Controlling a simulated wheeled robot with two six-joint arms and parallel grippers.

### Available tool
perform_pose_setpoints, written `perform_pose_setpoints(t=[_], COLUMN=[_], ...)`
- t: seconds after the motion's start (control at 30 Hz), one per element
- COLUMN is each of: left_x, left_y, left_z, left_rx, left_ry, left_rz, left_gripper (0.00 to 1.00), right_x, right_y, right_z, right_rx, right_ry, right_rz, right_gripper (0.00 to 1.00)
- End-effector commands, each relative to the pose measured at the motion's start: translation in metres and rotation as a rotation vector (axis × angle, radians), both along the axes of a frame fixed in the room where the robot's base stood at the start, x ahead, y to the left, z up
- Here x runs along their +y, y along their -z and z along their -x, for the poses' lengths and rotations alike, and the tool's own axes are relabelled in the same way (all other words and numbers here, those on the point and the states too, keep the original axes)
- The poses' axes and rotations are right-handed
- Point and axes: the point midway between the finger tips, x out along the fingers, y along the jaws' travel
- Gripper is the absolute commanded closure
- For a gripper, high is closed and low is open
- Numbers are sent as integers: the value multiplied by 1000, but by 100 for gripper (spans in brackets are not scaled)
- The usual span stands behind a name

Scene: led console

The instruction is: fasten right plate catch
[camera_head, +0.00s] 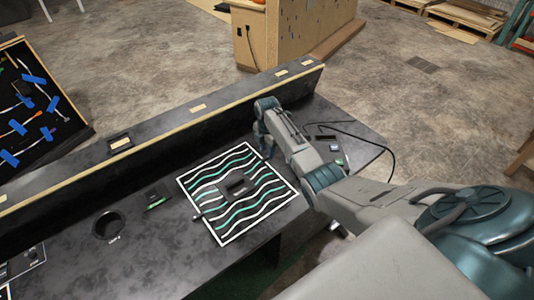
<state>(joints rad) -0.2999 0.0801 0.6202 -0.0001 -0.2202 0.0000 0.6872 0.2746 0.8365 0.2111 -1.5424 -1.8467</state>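A square plate (262,205) with wavy white and green lines and a white border lies on the dark console top (150,240). A dark grey piece (238,184) sits at its middle. A small dark piece (198,216) shows at its left edge, perhaps a catch. My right gripper (267,148) points down by the plate's upper right corner. Its fingers are small and partly covered by my arm, so I cannot tell whether they are open or touching anything. The right plate catch cannot be made out and may be hidden by my gripper. My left gripper is out of view.
A raised dark ledge with a wooden edge (180,124) runs behind the plate, close to my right gripper. A round hole (108,226) and a small device (157,198) lie left of the plate. A black cable (372,140) and small boxes lie right.

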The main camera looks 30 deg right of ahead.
Motion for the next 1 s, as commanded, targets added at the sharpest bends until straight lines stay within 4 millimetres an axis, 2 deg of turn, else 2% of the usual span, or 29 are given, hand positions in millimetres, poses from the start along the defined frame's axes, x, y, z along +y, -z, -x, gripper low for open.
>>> perform_pose_setpoints(t=[0.2, 0.4, 0.6, 1.0], left_x=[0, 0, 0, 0], left_y=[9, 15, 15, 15], left_z=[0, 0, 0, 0], left_rx=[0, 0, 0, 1], left_ry=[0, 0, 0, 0], left_rz=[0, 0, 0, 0], left_gripper=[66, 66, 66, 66], right_x=[0, 0, 0, 1], right_y=[-44, -73, -82, -82], right_z=[-1, -1, 0, 0], right_rx=[-4, -3, 0, 0], right_ry=[-2, -1, -1, -1], right_rz=[2, 0, 0, 0], right_gripper=[66, 66, 66, 66])
